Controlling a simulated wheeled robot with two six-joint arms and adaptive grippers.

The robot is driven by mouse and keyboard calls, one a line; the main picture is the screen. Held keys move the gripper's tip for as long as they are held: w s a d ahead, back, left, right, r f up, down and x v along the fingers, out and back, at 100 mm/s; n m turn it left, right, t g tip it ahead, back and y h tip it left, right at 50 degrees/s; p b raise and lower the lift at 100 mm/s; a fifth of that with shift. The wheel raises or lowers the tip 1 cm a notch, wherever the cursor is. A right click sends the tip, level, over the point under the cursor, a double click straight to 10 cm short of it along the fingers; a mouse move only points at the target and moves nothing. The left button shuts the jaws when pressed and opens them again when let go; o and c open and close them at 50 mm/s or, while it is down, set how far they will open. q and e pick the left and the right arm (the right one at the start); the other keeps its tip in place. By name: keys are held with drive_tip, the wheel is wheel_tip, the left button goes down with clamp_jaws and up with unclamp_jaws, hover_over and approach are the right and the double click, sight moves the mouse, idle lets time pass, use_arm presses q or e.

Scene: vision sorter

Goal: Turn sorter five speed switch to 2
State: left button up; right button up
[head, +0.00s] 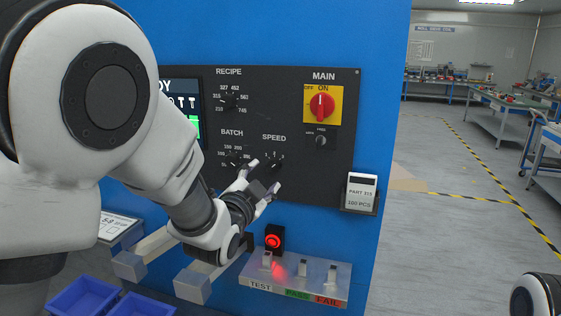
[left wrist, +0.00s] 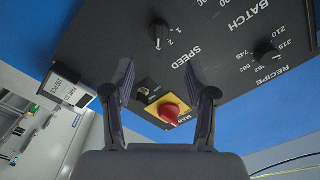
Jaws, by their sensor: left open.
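The black SPEED switch (head: 276,160) is a small rotary knob on the dark control panel (head: 300,185), under the SPEED label. In the left wrist view the SPEED knob (left wrist: 157,33) is near the top, with the digits 1 and 2 beside it. I cannot tell for sure which digit it points to. My left gripper (head: 265,176) is open and empty in front of the panel, just below and left of the knob. In the left wrist view its fingers (left wrist: 160,75) are spread apart, with the knob beyond them. My right gripper is not in view.
The RECIPE knob (head: 230,100) and red MAIN switch (head: 322,106) are above. Below are a lit red button (head: 273,240) and a box of toggle switches (head: 300,288). A card holder (head: 360,192) is right.

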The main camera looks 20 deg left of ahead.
sight(273, 166)
use_arm(q)
drive_tip(key=w+p, duration=0.1)
drive_tip(key=w, duration=0.1)
drive_tip(key=w+p, duration=0.1)
drive_tip(key=w, duration=0.2)
drive_tip(key=w+p, duration=0.1)
drive_tip(key=w, duration=0.1)
drive_tip(key=shift+w+d+f, duration=0.15)
drive_tip(key=shift+w+d, duration=0.2)
drive_tip(key=shift+w+a, duration=0.15)
drive_tip(key=shift+w, duration=0.05)
drive_tip(key=shift+s+a, duration=0.25)
drive_tip(key=shift+a, duration=0.05)
drive_tip(key=shift+w+d, duration=0.1)
drive_tip(key=shift+d, duration=0.05)
clamp_jaws()
